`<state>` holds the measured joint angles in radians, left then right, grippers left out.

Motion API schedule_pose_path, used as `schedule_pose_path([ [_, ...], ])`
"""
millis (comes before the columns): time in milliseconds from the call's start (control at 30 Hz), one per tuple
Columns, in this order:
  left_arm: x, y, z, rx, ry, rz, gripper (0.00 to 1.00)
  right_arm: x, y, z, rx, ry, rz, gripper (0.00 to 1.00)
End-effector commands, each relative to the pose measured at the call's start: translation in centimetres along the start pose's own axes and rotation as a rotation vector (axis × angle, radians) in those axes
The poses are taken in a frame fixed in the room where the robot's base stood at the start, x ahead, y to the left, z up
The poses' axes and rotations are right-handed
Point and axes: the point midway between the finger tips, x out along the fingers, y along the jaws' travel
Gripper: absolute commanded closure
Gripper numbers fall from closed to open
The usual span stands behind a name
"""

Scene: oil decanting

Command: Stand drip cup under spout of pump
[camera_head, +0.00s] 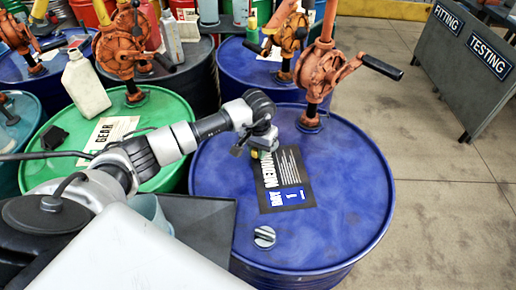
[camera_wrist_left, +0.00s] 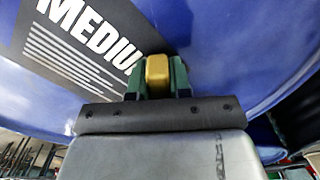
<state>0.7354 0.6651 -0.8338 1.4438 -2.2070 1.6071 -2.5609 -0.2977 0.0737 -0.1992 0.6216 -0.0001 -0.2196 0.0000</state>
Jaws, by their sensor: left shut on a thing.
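My left gripper (camera_head: 262,150) is low over the label on the near blue drum (camera_head: 350,210). In the left wrist view its green fingers are shut on a small yellow block-like thing (camera_wrist_left: 157,76). I cannot tell whether this is the drip cup. An orange hand pump (camera_head: 320,72) with a black-handled crank stands at the back of this drum, behind and right of the gripper. I cannot make out where its spout ends. A pale cup-like container (camera_head: 152,212) is partly hidden behind my left arm. My right gripper is not in view.
A round grey cap (camera_head: 264,237) and a dark label (camera_head: 284,180) are on the near blue drum. A green drum (camera_head: 165,112) at left carries a cream bottle (camera_head: 85,84) and another pump. More drums and pumps crowd the back. Open floor (camera_head: 440,170) lies right.

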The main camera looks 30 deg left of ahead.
Motion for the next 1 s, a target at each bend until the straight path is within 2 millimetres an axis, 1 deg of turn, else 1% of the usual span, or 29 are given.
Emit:
schedule_pose_path([
  [133,0.4,0.0,0.0,0.000,0.001,-0.001,1.00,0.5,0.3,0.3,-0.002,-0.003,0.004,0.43],
  [167,0.4,0.0,0.0,0.000,0.000,-0.001,0.80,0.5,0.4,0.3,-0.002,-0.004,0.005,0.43],
  [300,0.2,0.0,0.0,0.000,0.000,0.000,0.58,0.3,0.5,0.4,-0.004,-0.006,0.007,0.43],
  [333,0.2,0.0,0.0,0.000,0.000,0.000,0.56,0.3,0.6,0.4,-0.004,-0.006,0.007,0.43],
  [567,0.2,0.0,0.0,0.000,0.000,0.000,0.56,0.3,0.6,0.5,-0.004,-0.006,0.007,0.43],
  [667,-0.2,0.0,0.0,0.000,-0.001,0.000,0.56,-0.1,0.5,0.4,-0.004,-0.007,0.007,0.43],
  [733,-0.6,0.0,-0.1,0.000,0.002,-0.001,0.56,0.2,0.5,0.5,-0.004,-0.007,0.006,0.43],
  [867,-2.9,-0.1,-0.1,0.001,0.007,-0.001,0.56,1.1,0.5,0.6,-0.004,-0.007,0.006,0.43],
  [1000,-6.1,0.0,-0.1,0.001,0.007,-0.001,0.56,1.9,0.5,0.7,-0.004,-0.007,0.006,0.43],
])
